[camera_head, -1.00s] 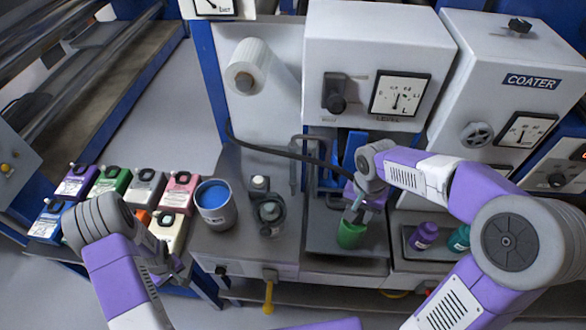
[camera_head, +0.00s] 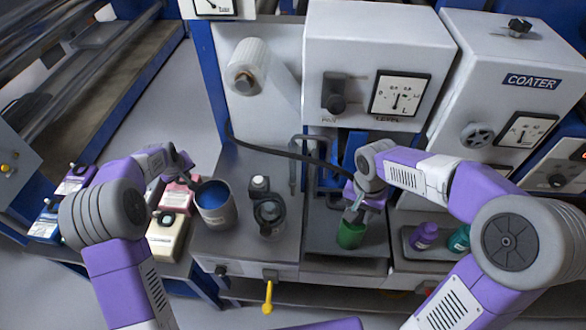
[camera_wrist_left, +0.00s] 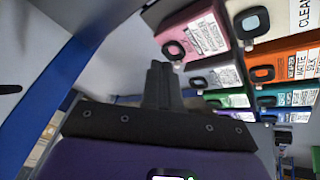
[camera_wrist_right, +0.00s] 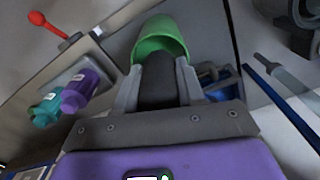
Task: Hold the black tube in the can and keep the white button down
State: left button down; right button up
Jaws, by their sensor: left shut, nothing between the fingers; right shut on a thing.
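My right gripper (camera_head: 357,205) is shut on the end of the black tube (camera_head: 290,154), which runs across from the left. The green can (camera_head: 350,234) stands directly below it. In the right wrist view, the black tube end (camera_wrist_right: 158,80) sits between the fingers, over the mouth of the green can (camera_wrist_right: 160,35); its depth inside is hidden. The white button (camera_head: 259,182) is on a small dark-based block left of the green can. My left gripper (camera_head: 186,160) is shut and empty, left of the button and apart from it.
A grey can with blue contents (camera_head: 214,205) stands between my left gripper and the button. A dark round pot (camera_head: 270,215) is in front of the button. Labelled bottles, including a pink one (camera_wrist_left: 195,32), stand left. Purple (camera_head: 424,235) and teal containers are right.

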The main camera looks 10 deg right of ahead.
pick_arm(q)
jog(key=d+r+m+g+h, duration=0.15)
jog(key=d+r, duration=0.25)
jog(key=d, duration=0.9)
notch_tip(320, 180, up, 3)
jog(key=m, duration=0.3)
send_over(258, 178)
jog(key=shift+g+y, duration=0.25)
jog(key=shift+s+f, duration=0.2)
jog(key=shift+f, duration=1.55)
jog(key=shift+s+f, duration=0.2)
jog(key=shift+f, duration=1.55)
jog(key=shift+f, duration=0.7)
dwell(0.9)
